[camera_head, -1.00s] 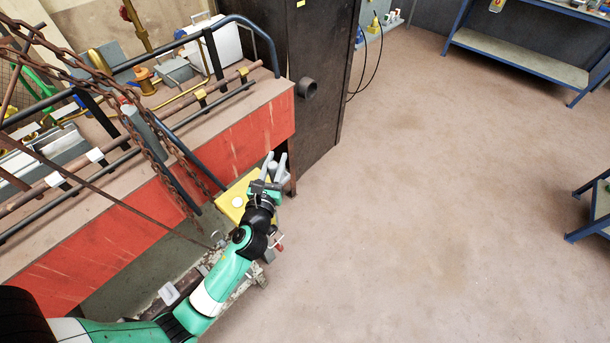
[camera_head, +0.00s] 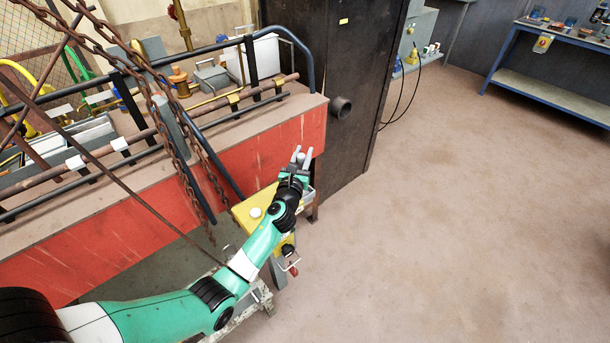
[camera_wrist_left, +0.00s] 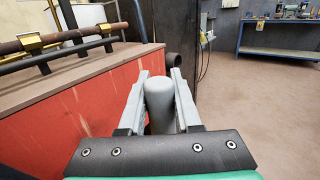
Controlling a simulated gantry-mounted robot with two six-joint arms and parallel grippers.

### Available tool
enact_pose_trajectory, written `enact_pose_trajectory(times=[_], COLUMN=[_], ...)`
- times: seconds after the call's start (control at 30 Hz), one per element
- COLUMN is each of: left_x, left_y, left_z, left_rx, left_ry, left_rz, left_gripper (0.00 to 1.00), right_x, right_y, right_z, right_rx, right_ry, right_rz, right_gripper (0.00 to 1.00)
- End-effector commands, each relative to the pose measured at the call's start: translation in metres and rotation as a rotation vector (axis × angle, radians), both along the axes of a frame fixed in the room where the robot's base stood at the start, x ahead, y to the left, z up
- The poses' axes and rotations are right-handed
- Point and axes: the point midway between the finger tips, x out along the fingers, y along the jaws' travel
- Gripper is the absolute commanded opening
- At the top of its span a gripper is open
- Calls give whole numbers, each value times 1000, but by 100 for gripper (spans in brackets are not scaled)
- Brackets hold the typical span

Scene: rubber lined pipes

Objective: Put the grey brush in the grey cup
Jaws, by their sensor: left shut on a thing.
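My left gripper (camera_head: 302,154) is shut on a smooth grey cylinder with a rounded end, which I take to be the grey brush (camera_wrist_left: 159,98). In the left wrist view it stands between the two grey fingers (camera_wrist_left: 160,76); its lower part and any bristles are hidden. The gripper is in front of the red-sided platform, above a yellow stand. I cannot pick out the grey cup. My right gripper is not in view.
The red-sided platform (camera_head: 240,155) carries rails and hanging chains (camera_head: 172,135). The yellow stand (camera_head: 248,207) is below my left arm. A dark cabinet (camera_head: 345,65) stands to the right. A blue bench (camera_head: 550,92) with small items is at back right. The right-hand floor is open.

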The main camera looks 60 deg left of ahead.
Motion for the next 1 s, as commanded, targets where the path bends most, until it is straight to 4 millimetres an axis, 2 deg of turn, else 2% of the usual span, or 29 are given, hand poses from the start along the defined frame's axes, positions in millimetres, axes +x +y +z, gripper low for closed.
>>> enact_pose_trajectory(times=[0.03, 0.27, 0.37, 0.53, 0.77, 0.93, 0.97, 1.0], left_x=[3, 7, 11, 12, 12, 12, 12, 12], left_y=[3, 7, 10, 12, 11, 11, 11, 11], left_z=[-9, -10, -21, -51, -48, -54, -53, -52], left_rx=[1, -1, 0, 0, 0, 0, -1, -1], left_ry=[-1, -2, -1, 0, -1, -1, -1, -1], left_rz=[1, 0, 1, 0, 0, 0, 0, 0], left_gripper=[0, 0, 0, 0, 0, 0, 36, 43], right_x=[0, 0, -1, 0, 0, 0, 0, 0], right_y=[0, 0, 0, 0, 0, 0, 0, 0], right_z=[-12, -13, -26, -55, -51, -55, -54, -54], right_rx=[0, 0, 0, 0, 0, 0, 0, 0], right_ry=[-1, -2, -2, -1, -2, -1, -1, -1], right_rz=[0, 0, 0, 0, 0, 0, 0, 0], right_gripper=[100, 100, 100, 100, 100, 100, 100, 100])
